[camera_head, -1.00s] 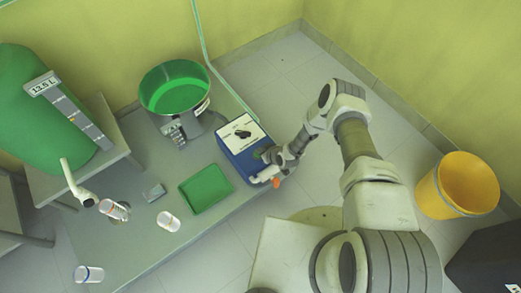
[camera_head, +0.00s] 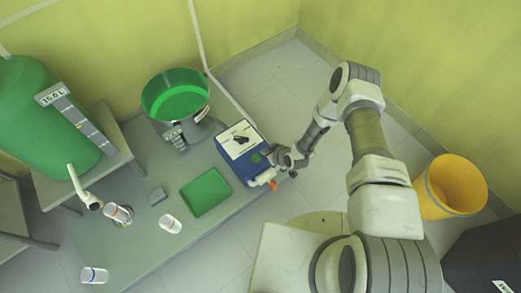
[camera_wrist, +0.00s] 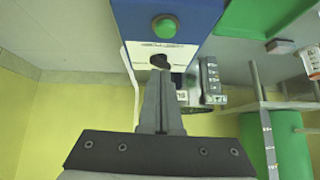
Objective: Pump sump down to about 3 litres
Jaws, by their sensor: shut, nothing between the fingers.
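The blue pump box (camera_head: 241,168) has a pale top panel with a black knob (camera_head: 240,139) and a green button (camera_head: 256,158). In the wrist view the green button (camera_wrist: 165,27) is on the blue face, with the knob (camera_wrist: 159,62) below it. My gripper (camera_wrist: 160,75) is shut and empty, its tips close to the knob; contact cannot be told. The large green tank (camera_head: 45,110) at left has a sign (camera_head: 52,94) seeming to read 15.0 L.
A green tray (camera_head: 205,193), a small grey block (camera_head: 156,196) and white-capped jars (camera_head: 170,224) (camera_head: 94,275) sit on the grey bench (camera_head: 145,245). A yellow bin (camera_head: 437,203) is at right. A pale hose (camera_head: 199,45) runs behind.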

